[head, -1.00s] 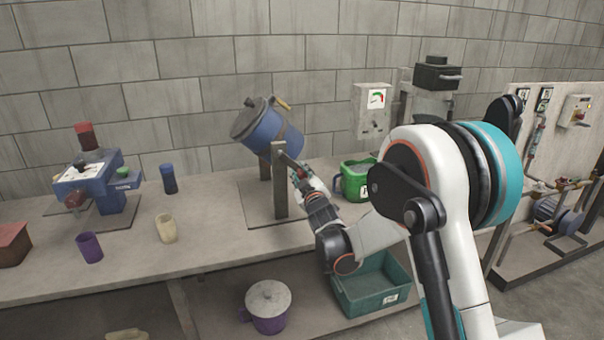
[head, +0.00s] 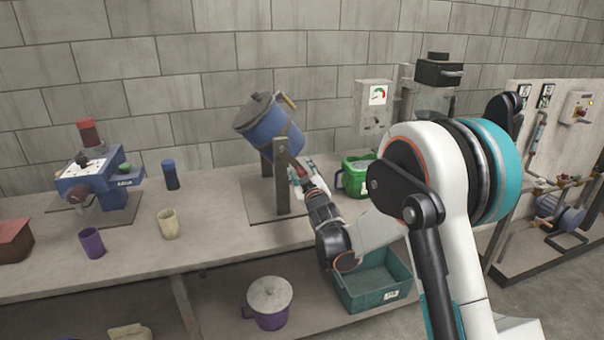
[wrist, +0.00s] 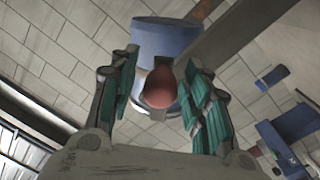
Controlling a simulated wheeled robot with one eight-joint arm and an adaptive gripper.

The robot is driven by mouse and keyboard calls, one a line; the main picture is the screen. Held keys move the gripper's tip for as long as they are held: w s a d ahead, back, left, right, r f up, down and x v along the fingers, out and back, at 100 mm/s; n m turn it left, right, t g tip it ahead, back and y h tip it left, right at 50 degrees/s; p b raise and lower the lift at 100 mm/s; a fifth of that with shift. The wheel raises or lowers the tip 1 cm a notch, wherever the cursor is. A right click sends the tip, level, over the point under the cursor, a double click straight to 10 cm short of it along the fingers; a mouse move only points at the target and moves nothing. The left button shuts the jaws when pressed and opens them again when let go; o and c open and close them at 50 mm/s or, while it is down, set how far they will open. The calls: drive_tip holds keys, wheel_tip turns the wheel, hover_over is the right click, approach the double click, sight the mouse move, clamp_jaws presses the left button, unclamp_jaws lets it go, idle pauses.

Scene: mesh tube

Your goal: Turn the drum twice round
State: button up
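The blue drum (head: 270,137) with a dark grey lid hangs tilted between two posts (head: 283,178) on the bench, its lid end up to the left. It also shows in the wrist view (wrist: 165,42). A red crank knob (wrist: 160,88) sits between the fingers of my gripper (wrist: 160,85) in the wrist view. The teal-padded fingers stand apart on both sides of it; a gap shows on the left, and the knob is close to the right pad. In the head view my gripper (head: 305,178) is at the drum's near right side, where its fingers are small and partly hidden.
A green container (head: 358,178) stands right of the drum, close to my arm. A gauge box (head: 374,105) is behind it. Cups and a blue machine (head: 95,180) are on the left bench. A teal crate (head: 375,280) and purple pot (head: 268,303) are below.

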drive_tip(key=v, duration=1.2)
drive_tip(key=shift+f, duration=0.1)
drive_tip(key=shift+c, duration=0.2)
